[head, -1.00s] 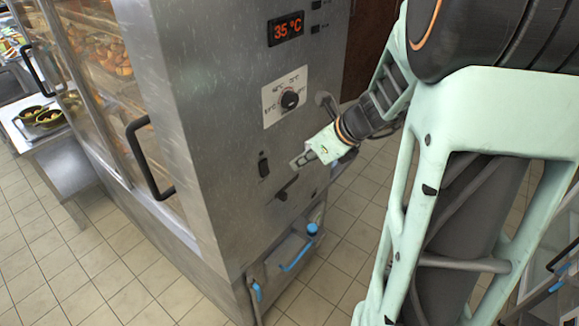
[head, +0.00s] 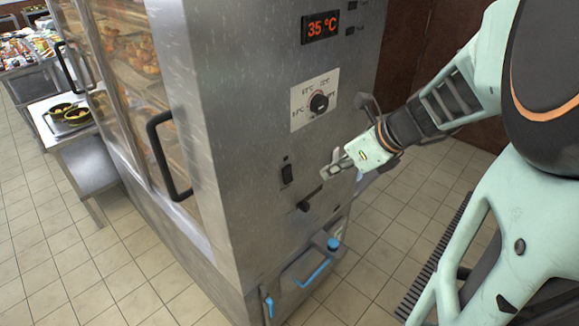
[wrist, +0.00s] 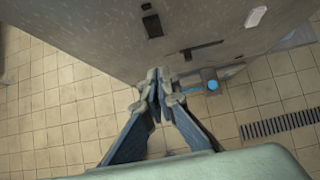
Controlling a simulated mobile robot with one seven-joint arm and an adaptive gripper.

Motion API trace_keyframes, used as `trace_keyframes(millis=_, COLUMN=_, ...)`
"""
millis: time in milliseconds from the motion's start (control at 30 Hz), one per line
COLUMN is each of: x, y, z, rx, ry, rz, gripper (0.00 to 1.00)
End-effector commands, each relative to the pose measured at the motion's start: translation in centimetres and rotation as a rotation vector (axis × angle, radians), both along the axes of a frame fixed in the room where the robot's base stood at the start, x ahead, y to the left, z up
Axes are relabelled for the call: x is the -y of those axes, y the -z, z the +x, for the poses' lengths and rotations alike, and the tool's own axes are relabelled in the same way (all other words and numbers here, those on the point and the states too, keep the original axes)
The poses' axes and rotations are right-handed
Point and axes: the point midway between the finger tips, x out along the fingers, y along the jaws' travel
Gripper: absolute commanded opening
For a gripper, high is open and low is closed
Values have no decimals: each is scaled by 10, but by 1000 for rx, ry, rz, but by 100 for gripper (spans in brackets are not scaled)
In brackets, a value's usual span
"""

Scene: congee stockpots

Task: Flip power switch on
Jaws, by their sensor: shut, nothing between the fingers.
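The power switch appears to be the black rocker (head: 287,174) on the steel side panel of the heated cabinet, below and left of the dial. In the wrist view the dark rocker (wrist: 152,25) shows near the top, beyond the fingertips. Whether it is on or off cannot be told. My gripper (head: 328,172) is to the right of the rocker in the head view, apart from it. In the wrist view my gripper (wrist: 160,82) has its fingertips together, with nothing between them.
A black dial (head: 318,103) and a red 35 °C display (head: 320,27) are above the rocker. A dark lever (head: 309,201) sticks out below it. A blue-capped fitting (head: 333,244) and blue handle (head: 313,275) are lower.

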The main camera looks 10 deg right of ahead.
Motion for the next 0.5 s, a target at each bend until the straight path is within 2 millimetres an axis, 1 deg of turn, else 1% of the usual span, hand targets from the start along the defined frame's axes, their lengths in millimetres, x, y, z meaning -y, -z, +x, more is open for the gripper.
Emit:
trace_keyframes(millis=33, x=1, y=6, z=-2, rx=2, ry=1, rz=-2, gripper=0)
trace_keyframes(millis=233, x=2, y=5, z=-9, rx=-3, ry=5, rz=-4, gripper=0)
trace_keyframes(millis=500, x=2, y=4, z=-9, rx=-4, ry=4, rz=-3, gripper=0)
